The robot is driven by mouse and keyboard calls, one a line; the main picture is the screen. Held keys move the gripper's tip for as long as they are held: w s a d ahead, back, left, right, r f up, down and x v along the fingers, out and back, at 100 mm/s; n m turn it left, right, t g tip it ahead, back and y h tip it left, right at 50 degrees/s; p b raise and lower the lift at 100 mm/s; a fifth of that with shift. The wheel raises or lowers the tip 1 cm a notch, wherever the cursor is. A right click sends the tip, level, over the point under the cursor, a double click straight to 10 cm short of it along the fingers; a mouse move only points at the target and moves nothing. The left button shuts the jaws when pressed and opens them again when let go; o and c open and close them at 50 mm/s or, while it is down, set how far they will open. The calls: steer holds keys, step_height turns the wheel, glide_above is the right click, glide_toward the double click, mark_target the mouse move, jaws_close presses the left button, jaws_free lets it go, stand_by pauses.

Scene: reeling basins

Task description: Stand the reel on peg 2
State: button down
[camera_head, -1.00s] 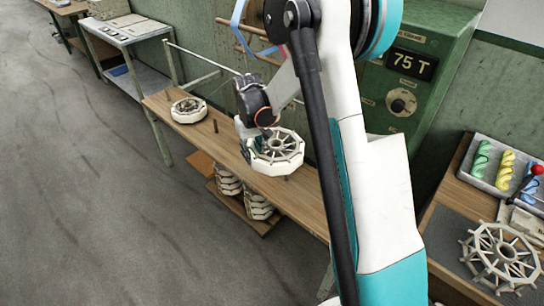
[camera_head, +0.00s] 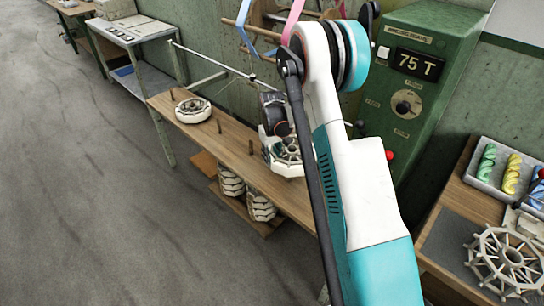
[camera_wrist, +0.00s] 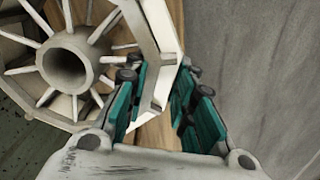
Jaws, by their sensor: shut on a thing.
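My gripper (camera_head: 268,147) is shut on the rim of a white spoked reel (camera_head: 290,168) over the wooden bench (camera_head: 232,142). In the wrist view, one rim bar of the reel (camera_wrist: 68,66) runs between the teal finger pads of the gripper (camera_wrist: 160,88); its hollow hub is left of the fingers. One short dark peg (camera_head: 250,147) stands just left of the held reel, and another peg (camera_head: 219,126) stands farther left; both are bare. No peg numbers are readable. My arm hides the reel's right side, and whether a peg is beneath it cannot be told.
Another reel (camera_head: 193,110) sits at the bench's far left end. Stacked reels (camera_head: 231,180) stand on a low shelf below. A bare spoked reel (camera_head: 508,258) lies on the right table near a tray (camera_head: 488,178) of coloured skeins. A green cabinet (camera_head: 430,85) stands behind.

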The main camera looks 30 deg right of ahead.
steer(key=shift+f+b, duration=1.35)
steer(key=shift+f, duration=1.95)
steer(key=shift+f+b, duration=1.85)
steer(key=shift+f, duration=0.75)
steer(key=c, duration=1.3)
jaws_free()
